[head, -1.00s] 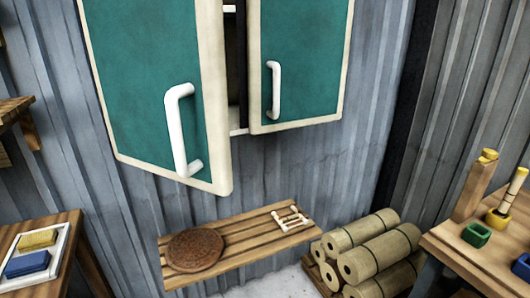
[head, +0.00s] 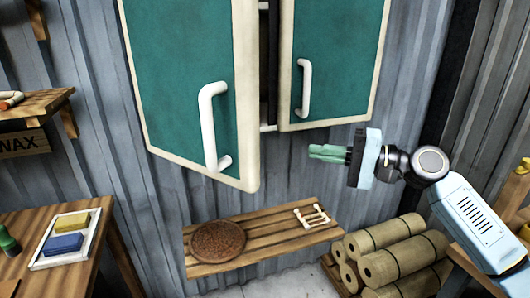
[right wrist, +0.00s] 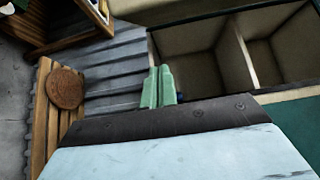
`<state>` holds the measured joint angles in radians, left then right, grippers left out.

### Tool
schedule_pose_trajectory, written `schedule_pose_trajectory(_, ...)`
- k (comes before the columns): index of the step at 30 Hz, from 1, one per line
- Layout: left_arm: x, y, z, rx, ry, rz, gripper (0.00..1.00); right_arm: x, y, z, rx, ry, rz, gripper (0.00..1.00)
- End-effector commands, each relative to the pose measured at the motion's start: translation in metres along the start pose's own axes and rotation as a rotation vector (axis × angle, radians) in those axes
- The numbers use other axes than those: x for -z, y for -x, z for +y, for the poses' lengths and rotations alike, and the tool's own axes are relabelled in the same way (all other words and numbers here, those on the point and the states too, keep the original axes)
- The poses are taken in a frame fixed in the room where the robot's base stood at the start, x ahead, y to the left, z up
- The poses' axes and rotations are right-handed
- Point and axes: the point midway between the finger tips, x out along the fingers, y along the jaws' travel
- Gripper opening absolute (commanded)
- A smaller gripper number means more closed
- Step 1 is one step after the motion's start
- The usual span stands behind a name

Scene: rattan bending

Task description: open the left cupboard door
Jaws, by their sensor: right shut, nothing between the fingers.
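The left cupboard door (head: 178,75) is a teal panel with a cream frame and a white bar handle (head: 209,125). It stands slightly ajar, its free right edge swung out from the cupboard. The right door (head: 335,60) has its own white handle (head: 304,88); a dark gap shows between the doors. My right gripper (head: 314,152), with green fingers, is shut and empty. It appears below the right door and right of the left door's lower corner, apart from both handles. In the right wrist view, its fingers (right wrist: 158,86) show before the cupboard's open interior (right wrist: 190,60). My left gripper is out of view.
Below is a slatted wooden shelf (head: 270,238) with a round brown mat (head: 218,241) and a small white rack (head: 311,217). Bundled rolls (head: 395,255) lie at the lower right. A bench (head: 40,215) with a tray (head: 72,215) stands at the left.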

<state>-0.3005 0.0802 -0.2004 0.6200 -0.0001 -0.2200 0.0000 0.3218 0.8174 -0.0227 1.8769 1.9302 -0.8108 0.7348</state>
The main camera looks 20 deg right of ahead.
Motion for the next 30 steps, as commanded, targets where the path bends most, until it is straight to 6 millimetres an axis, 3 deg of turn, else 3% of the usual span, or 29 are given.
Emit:
schedule_pose_trajectory(5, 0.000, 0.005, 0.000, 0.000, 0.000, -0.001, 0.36, -0.005, -0.015, -0.009, 0.010, -0.004, -0.019, 0.00)
schedule_pose_trajectory(18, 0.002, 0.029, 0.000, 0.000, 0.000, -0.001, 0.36, -0.007, -0.104, -0.009, 0.008, -0.002, -0.016, 0.00)
schedule_pose_trajectory(24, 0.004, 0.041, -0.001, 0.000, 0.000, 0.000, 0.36, -0.036, -0.107, -0.008, 0.006, -0.003, -0.014, 0.00)
schedule_pose_trajectory(30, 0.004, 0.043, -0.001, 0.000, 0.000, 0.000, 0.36, -0.044, -0.108, -0.006, 0.008, -0.002, -0.013, 0.00)
